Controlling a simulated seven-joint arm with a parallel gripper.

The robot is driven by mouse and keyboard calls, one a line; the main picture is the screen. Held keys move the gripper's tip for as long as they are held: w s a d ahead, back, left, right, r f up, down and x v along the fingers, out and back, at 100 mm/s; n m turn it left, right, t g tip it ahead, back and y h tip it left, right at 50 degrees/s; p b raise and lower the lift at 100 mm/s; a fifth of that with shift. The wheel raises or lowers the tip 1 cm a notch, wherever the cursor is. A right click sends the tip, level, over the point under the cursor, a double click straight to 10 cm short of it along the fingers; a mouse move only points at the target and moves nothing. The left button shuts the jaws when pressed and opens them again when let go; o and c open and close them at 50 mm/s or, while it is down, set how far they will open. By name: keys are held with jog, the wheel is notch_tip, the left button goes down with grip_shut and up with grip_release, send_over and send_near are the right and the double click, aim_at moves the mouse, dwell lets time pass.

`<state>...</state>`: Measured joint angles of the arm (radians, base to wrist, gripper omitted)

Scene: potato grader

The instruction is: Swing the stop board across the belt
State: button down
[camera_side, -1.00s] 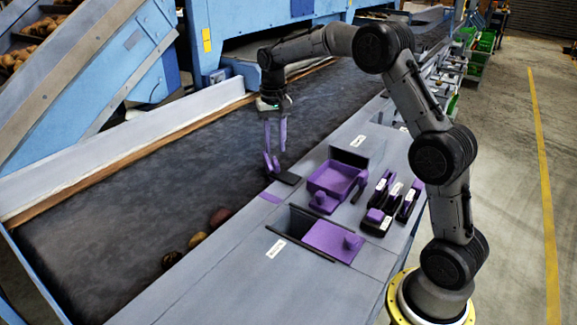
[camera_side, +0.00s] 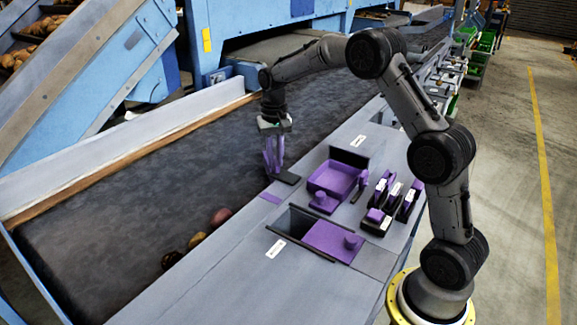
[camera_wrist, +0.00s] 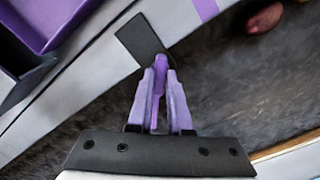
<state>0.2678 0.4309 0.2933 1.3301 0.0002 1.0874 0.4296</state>
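A purple upright handle stands at the near edge of the belt, beside a flat dark plate (camera_side: 286,178); I take it for the stop board's handle, but most of it is hidden by my fingers in the side view. In the wrist view the handle (camera_wrist: 160,65) rises between my fingertips, with the dark plate (camera_wrist: 140,38) just beyond it. My gripper (camera_side: 273,170) points down with its lavender fingers on both sides of the handle. In the wrist view the gripper (camera_wrist: 160,75) looks open around it, with narrow gaps. The belt (camera_side: 130,200) is dark.
Several potatoes (camera_side: 196,239) lie along the belt's near edge, left of my gripper. On the grey deck are a purple tray (camera_side: 333,178), an opening with a purple cover (camera_side: 328,241), and black holders with purple blocks (camera_side: 388,199). The belt's middle is clear.

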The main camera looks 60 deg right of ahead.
dwell(0.3)
jog(key=n, duration=0.8)
dwell(0.3)
jog(key=c, duration=1.1)
grip_release()
jog(key=shift+r, duration=2.5)
